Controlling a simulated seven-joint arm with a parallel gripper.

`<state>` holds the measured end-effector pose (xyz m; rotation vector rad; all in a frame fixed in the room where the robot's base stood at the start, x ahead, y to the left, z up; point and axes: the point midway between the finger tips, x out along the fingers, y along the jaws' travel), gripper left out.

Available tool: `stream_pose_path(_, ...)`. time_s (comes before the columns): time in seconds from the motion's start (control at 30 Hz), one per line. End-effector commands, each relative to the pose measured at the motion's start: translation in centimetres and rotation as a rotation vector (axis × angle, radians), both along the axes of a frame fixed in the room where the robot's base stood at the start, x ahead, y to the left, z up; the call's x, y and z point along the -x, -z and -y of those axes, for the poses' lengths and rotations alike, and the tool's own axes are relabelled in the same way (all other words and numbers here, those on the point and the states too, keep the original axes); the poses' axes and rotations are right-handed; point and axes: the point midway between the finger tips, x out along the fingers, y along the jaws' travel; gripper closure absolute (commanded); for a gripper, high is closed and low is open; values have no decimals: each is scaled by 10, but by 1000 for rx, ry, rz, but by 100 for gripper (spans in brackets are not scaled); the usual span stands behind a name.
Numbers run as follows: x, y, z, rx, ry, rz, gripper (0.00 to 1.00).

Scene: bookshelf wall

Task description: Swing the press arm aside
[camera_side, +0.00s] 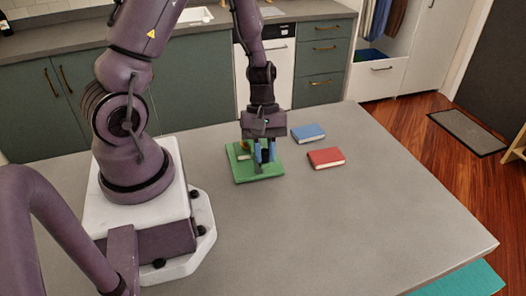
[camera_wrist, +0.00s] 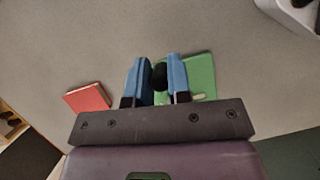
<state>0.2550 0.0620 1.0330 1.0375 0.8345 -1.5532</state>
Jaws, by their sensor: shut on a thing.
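The press has a flat green base (camera_side: 268,173) on the grey table, and the base also shows in the wrist view (camera_wrist: 203,70). My gripper (camera_side: 265,157) points down over the base. Its two blue fingers (camera_wrist: 160,79) stand on either side of a round black knob (camera_wrist: 160,72), shut on it. The knob appears to be the handle of the press arm. The rest of the press arm is mostly hidden by my fingers. A small pale piece (camera_side: 243,157) lies on the base left of my fingers, with a small yellow part above it.
A blue book (camera_side: 308,133) and a red book (camera_side: 326,158) lie on the table right of the base. The red book also shows in the wrist view (camera_wrist: 88,99). The table (camera_side: 370,220) is clear in front and to the right.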

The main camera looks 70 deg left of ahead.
Motion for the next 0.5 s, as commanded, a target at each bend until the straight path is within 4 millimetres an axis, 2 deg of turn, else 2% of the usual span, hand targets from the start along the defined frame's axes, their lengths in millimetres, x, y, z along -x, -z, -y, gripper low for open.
stream_pose_path(0.5, -18, -1, -6, 1, -462, 1, 100)
